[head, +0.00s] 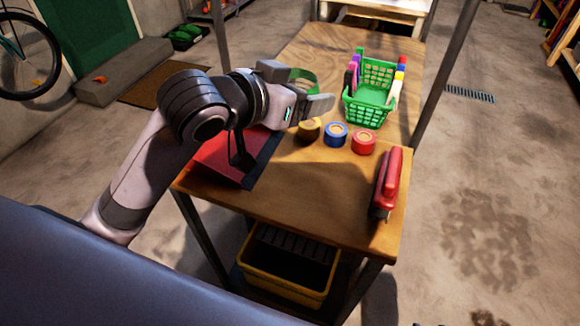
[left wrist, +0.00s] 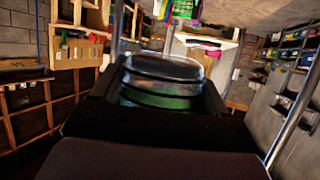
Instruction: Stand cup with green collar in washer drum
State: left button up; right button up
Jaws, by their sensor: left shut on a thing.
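My left gripper (head: 308,101) is above the left part of the wooden workbench. It is shut on the cup with the green collar (head: 303,79), whose green band shows just behind the fingers in the head view. The rest of the cup is mostly hidden there by the gripper. In the left wrist view the cup (left wrist: 162,68) sits between the fingers, with a clear glassy body and a green band (left wrist: 155,100). The washer drum is not in view. My right gripper is not in view.
The workbench (head: 310,190) bears a green basket (head: 353,110), a brown roll (head: 309,132), a blue roll (head: 336,134), a red roll (head: 363,142), a red-handled tool (head: 390,180) and a red flat item (head: 222,160). A yellow crate (head: 285,290) is below.

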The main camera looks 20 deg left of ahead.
pick_arm(q)
jog(key=shift+r, duration=0.3)
jog(key=b, duration=0.4)
send_over(298, 182)
notch_tip(298, 182, down, 15)
jog(key=shift+r, duration=0.2)
jog(key=shift+f, duration=0.65)
notch_tip(298, 182, down, 4)
jog(key=shift+r, duration=0.25)
jog(key=shift+f, duration=0.1)
jog(key=shift+f, duration=0.15)
jog(key=o, duration=1)
